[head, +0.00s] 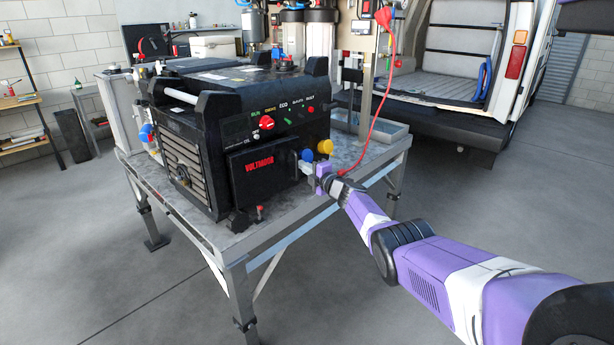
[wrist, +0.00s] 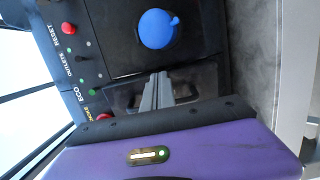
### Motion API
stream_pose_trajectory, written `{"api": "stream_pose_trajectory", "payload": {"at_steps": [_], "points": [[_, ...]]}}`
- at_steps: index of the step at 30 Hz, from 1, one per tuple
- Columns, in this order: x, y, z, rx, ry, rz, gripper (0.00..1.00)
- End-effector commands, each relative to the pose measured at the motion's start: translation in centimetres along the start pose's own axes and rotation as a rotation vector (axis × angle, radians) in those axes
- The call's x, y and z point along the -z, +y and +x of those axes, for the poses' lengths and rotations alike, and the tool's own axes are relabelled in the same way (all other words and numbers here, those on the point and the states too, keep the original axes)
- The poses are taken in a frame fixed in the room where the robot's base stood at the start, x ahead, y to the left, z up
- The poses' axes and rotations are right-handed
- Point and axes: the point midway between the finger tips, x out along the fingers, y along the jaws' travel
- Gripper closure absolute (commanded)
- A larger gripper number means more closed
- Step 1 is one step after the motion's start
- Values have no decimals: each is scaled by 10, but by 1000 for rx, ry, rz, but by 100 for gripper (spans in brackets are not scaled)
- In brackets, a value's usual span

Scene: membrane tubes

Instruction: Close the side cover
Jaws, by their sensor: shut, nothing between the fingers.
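The black generator (head: 240,135) stands on a metal table. A dark panel with red lettering (head: 260,172), which looks like the side cover, is on the face turned toward me. I cannot tell whether it sits flush or stands ajar. My gripper (head: 306,167) is at the right edge of that face, just below the blue cap (head: 307,155). In the wrist view my gripper (wrist: 157,90) has its grey fingers together and empty, in front of a glossy dark surface. The blue cap (wrist: 157,29) is close beside them. I cannot tell whether the fingertips touch the panel.
A yellow cap (head: 325,147) is right of the blue one. A red cable (head: 372,125) hangs behind my gripper. The metal table (head: 285,222) has a bare front edge. A van (head: 465,80) stands behind. The floor in front is clear.

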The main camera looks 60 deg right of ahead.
Motion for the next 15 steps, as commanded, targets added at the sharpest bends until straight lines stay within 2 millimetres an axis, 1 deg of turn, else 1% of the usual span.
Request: {"api": "stream_pose_trajectory", "payload": {"at_steps": [1, 6, 15], "points": [[0, -3, 3, 0, 0, -1, 100], [0, -2, 9, 0, -1, -1, 100], [-1, 0, 13, 0, -2, 0, 100]]}}
